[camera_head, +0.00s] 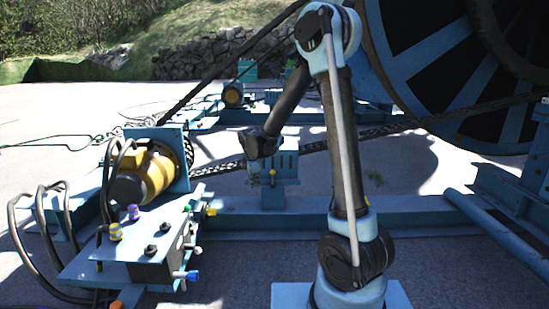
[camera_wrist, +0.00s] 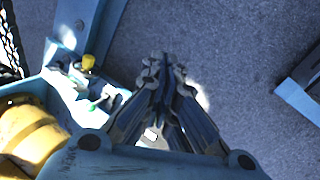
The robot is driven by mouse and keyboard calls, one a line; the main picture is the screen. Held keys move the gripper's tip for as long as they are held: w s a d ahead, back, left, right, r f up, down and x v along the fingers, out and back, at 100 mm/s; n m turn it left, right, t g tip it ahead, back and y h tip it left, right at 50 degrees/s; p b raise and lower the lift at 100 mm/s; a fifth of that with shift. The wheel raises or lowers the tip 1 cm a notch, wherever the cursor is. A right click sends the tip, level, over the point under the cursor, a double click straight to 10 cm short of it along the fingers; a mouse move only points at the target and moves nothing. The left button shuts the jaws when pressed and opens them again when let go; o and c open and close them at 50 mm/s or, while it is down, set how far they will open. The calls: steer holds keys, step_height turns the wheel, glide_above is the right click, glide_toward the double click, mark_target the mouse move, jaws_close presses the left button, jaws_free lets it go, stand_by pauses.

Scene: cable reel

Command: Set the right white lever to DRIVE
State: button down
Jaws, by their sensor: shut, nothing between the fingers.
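A blue control box (camera_head: 150,245) stands at the lower left of the head view. Small pale levers are on its right side; one (camera_head: 197,191) stands up near its far corner, beside yellow and green parts. Which of them is the right white lever, and its setting, I cannot tell. In the wrist view a pale lever (camera_wrist: 105,97) with a green part lies left of my gripper (camera_wrist: 163,62), near a yellow knob (camera_wrist: 88,62). My gripper is shut and empty, apart from the lever. In the head view the wrist hangs right of the box, its fingers hard to make out.
A yellow motor (camera_head: 146,175) stands behind the box, with black cables (camera_head: 40,225) at its left. A blue beam (camera_head: 235,217) runs behind my arm. The large cable reel (camera_head: 470,70) is at the upper right.

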steer(key=s+d+r+m+g, duration=0.1)
steer(key=s+d+r+m, duration=0.35)
steer(key=s+d, duration=0.45)
steer(key=s+d+r+m, duration=0.4)
steer(key=s+d+m, duration=0.25)
steer(key=d, duration=0.35)
steer(key=s+d+f+m, duration=0.2)
steer(key=s+d+m, duration=0.2)
steer(key=s, duration=0.6)
steer(key=s+d+f+m, duration=0.3)
steer(key=s+d+m, duration=0.2)
steer(key=s, duration=0.6)
steer(key=shift+m+g, duration=0.4)
steer(key=shift+s, duration=0.1)
